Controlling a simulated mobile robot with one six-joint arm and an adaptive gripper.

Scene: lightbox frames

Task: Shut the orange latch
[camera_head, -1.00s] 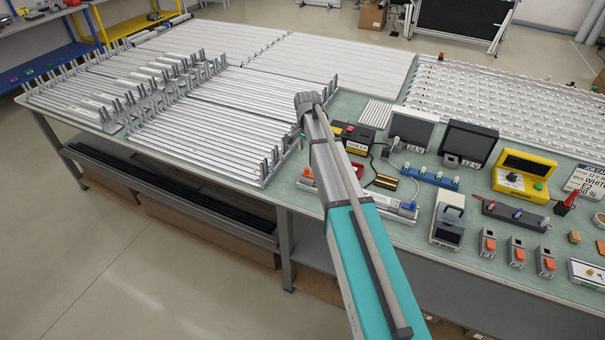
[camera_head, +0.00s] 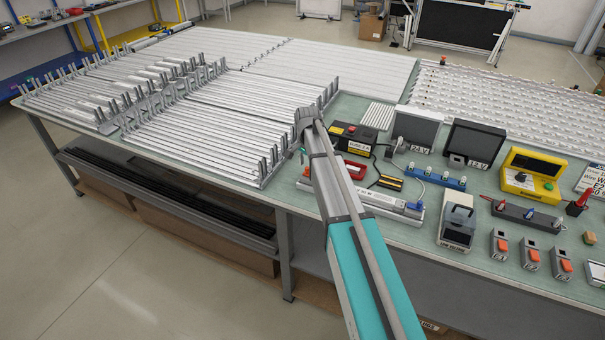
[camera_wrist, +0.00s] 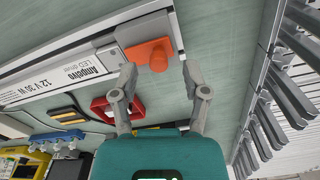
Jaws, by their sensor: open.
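The orange latch (camera_wrist: 152,54) sits at the end of a white LED driver (camera_wrist: 78,72) with black lettering. In the wrist view it lies just ahead of my gripper (camera_wrist: 160,72), roughly between the two grey fingertips, nearer the left one. The fingers are spread and nothing is held. I cannot tell whether a fingertip touches the latch. In the head view the driver (camera_head: 388,204) lies on the bench behind my arm. My gripper is mostly hidden there by the arm, and I cannot make out the latch clearly.
A red-framed part (camera_wrist: 103,108) lies close by the driver. A rack of metal profiles (camera_head: 215,130) with upright prongs stands left of my arm. Black boxes (camera_head: 416,130), a blue strip (camera_head: 436,178) and small orange-buttoned devices (camera_head: 531,255) fill the bench to the right.

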